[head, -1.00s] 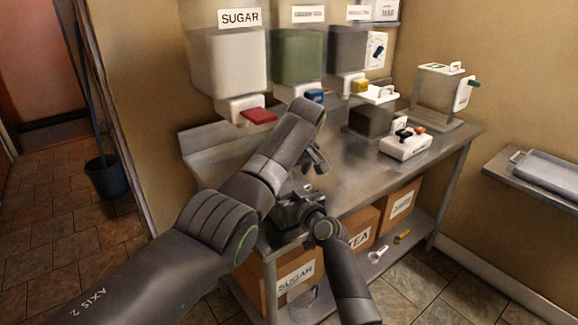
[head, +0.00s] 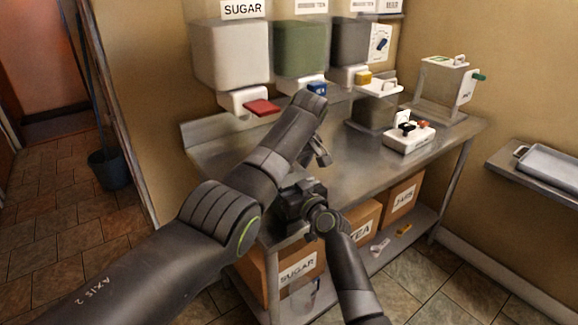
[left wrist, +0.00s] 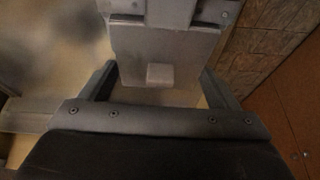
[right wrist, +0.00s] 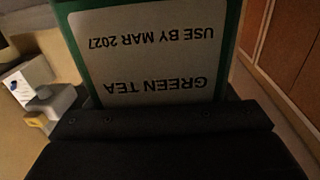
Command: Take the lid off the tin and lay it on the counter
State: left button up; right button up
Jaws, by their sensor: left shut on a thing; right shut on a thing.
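The tin (right wrist: 145,60) fills the top of the right wrist view: it is green, with a pale label reading GREEN TEA upside down. My right gripper (head: 300,195) is shut on the tin near the front left of the counter (head: 345,165). My left gripper (head: 320,152) is just above the right one, pointing down. In the left wrist view a grey lid (left wrist: 165,45) with a small whitish knob sits between its fingers, which are shut on it. The tin is mostly hidden in the head view. I cannot tell whether the lid touches the tin.
Dispensers, one labelled SUGAR (head: 232,55), hang over the back of the counter. A white device (head: 408,137) and a clear container (head: 443,92) stand at the right. The counter's middle is clear. Boxes (head: 298,272) sit on the shelf below. A bucket (head: 108,170) stands on the floor.

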pick_arm(q)
jog(key=shift+r, duration=0.2)
jog(key=shift+r, duration=0.95)
jog(key=shift+r, duration=0.1)
jog(key=shift+r, duration=1.9)
pick_arm(e)
jog(key=o, duration=1.4)
